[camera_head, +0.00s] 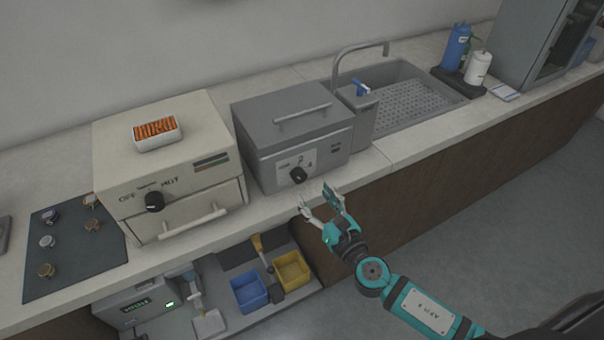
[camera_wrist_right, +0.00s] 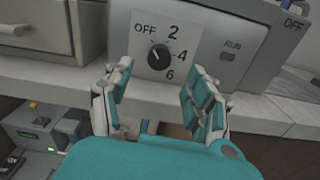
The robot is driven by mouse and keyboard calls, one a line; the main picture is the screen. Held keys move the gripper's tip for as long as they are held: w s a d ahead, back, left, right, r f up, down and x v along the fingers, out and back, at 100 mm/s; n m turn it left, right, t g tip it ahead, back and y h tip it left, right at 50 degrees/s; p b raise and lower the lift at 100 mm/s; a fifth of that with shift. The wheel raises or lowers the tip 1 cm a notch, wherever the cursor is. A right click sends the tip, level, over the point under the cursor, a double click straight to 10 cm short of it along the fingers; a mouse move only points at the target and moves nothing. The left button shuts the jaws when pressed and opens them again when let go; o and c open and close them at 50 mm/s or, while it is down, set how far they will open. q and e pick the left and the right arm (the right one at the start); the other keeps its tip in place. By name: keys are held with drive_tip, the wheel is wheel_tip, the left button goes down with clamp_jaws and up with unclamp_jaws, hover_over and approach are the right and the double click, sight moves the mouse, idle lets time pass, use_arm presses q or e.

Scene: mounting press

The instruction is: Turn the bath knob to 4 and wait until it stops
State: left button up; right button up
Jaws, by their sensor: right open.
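The bath is a grey box with a lid handle (camera_head: 292,135) on the counter. Its black knob (camera_head: 298,175) sits on a white dial plate on the front. In the right wrist view the knob (camera_wrist_right: 159,57) shows with the marks OFF, 2, 4 and 6 around it; its pointer seems to face up and left, toward OFF. My right gripper (camera_head: 322,197) is open and empty, just in front of and below the knob, apart from it. In the right wrist view its fingers (camera_wrist_right: 160,95) stand either side below the dial. My left gripper is not in view.
A beige oven (camera_head: 170,170) with its own black knob stands left of the bath. A sink (camera_head: 410,95) with a tap lies to the right. A RUN button (camera_wrist_right: 231,50) is right of the dial. Blue (camera_head: 249,292) and yellow (camera_head: 292,270) bins stand below the counter.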

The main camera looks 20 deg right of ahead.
sight(301, 178)
drive_tip(key=w, duration=0.3)
drive_tip(key=w+a, duration=0.1)
drive_tip(key=w, duration=0.3)
drive_tip(key=shift+a+p, duration=0.2)
drive_tip(key=shift+p, duration=0.1)
drive_tip(key=shift+s, duration=0.1)
drive_tip(key=c, duration=1.1)
drive_tip(key=shift+c, duration=0.2)
